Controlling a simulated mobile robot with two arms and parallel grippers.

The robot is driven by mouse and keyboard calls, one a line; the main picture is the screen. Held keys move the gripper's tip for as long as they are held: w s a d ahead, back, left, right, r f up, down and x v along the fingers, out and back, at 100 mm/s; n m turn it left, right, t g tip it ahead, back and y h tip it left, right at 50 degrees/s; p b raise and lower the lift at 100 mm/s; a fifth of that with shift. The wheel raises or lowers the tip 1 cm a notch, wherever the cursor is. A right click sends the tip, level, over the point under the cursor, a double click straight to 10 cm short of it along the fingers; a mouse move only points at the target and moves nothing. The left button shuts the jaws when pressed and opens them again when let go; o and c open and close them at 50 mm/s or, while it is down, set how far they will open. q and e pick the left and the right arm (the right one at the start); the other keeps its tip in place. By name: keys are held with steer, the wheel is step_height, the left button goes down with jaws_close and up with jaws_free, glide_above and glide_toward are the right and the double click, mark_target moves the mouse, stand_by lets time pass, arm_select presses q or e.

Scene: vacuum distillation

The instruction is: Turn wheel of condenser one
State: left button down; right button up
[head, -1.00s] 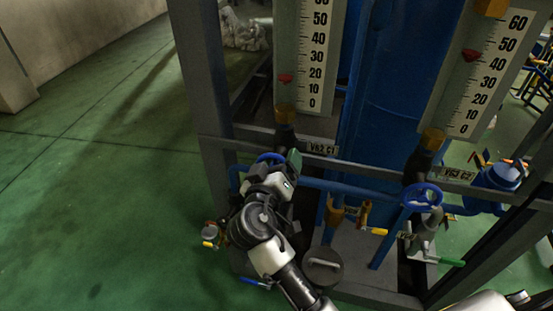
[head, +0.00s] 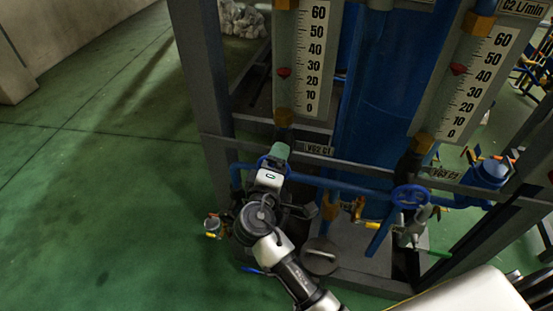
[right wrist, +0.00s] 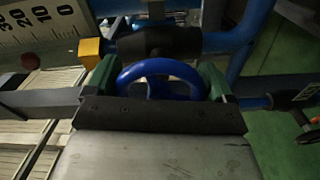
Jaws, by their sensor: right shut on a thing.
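The blue handwheel of condenser one (head: 262,161) sits below the left flow gauge, beside the label V62 C1 (head: 318,149). My right gripper (head: 274,160) is at this wheel and hides most of it in the head view. In the right wrist view, the blue wheel (right wrist: 165,68) lies between the two green fingertips of my right gripper (right wrist: 157,80), which is shut on its rim from both sides. The left gauge (head: 300,65) has a red marker between 20 and 30. My left gripper is not in view.
A second blue handwheel (head: 411,196) stands free to the right, under the right gauge (head: 467,80). A blue pipe (head: 335,184) runs between the wheels. Grey frame posts (head: 205,70) and bars surround them. Green floor (head: 90,190) is open at the left.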

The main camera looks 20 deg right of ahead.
steer(key=shift+r+n, duration=0.15)
steer(key=shift+n, duration=0.25)
steer(key=o, duration=0.8)
steer(key=shift+w, duration=0.1)
steer(key=shift+c, duration=0.2)
